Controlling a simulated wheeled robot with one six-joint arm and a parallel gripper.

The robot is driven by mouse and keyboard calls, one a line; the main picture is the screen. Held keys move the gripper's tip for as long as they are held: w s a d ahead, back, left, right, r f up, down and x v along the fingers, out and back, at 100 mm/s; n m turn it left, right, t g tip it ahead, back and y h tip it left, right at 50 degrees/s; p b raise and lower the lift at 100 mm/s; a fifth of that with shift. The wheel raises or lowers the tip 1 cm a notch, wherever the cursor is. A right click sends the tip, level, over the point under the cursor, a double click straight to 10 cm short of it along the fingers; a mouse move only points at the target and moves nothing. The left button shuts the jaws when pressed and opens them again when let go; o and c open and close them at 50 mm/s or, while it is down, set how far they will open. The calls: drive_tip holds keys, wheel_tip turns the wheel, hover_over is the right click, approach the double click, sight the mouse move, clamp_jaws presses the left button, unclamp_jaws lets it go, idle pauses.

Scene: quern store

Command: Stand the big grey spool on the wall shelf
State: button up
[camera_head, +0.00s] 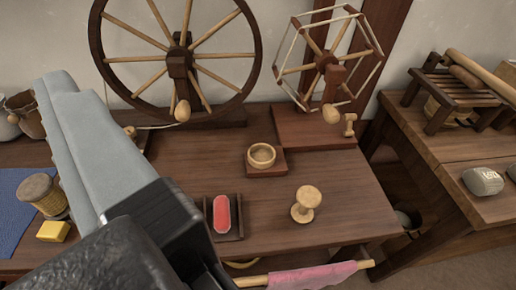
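My gripper (62,85) shows at the left as long grey fingers reaching up and away from a black body. The fingers lie almost in line from this view, so the gap between them and anything in it cannot be made out. No clearly big grey spool is visible. A pale wooden spool (306,203) stands upright on the table, right of my gripper. No wall shelf is visible.
A yellow block (53,231) lies left. A second table (440,155) stands right.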

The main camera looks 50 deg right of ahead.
sight(35, 188)
drive_tip(key=shift+o, duration=0.5)
drive_tip(key=shift+s+d+r, duration=0.1)
drive_tip(key=shift+s+r, duration=0.15)
drive_tip(key=shift+s, duration=0.5)
drive_tip(key=shift+s+d+r, duration=0.1)
drive_tip(key=shift+s+r, duration=0.15)
drive_tip(key=shift+s, duration=0.5)
drive_tip(key=w+a+f+n+g+y, duration=0.1)
drive_tip(key=w+a+f, duration=0.2)
drive_tip(key=w+f, duration=0.7)
drive_tip(key=w+a+f+g, duration=0.1)
drive_tip(key=w+a+f, duration=0.2)
drive_tip(key=w+f, duration=0.75)
drive_tip(key=w+a+f+n+g+y, duration=0.1)
drive_tip(key=w+a+f, duration=0.2)
drive_tip(key=w+f, duration=0.7)
drive_tip(key=x, duration=1.1)
drive_tip(key=f+x, duration=0.1)
drive_tip(key=x, duration=0.4)
drive_tip(key=shift+a, duration=0.15)
drive_tip(key=shift+c, duration=0.5)
drive_tip(key=c, duration=1.1)
drive_tip(key=shift+r, duration=0.1)
